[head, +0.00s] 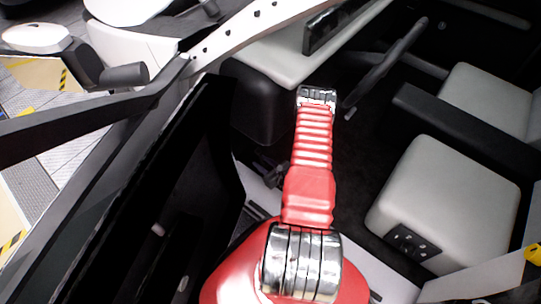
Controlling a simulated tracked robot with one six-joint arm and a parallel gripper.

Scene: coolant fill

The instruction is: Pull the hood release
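The hood release cannot be made out in the head view. My red arm reaches from the bottom centre through the open doorway, toward the area below the dashboard (285,58). My gripper is not visible; the arm's far metal joint and red links hide what lies beyond and below them. A small dark part (270,172) shows just left of the arm, low beside the door sill, and I cannot tell what it is.
The open black door (175,185) stands close on the left. The steering wheel (392,62) is beyond the arm to the right. A pale seat (440,190) with a black switch panel (412,241) is on the right. Dark floor lies between the arm and the seat.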

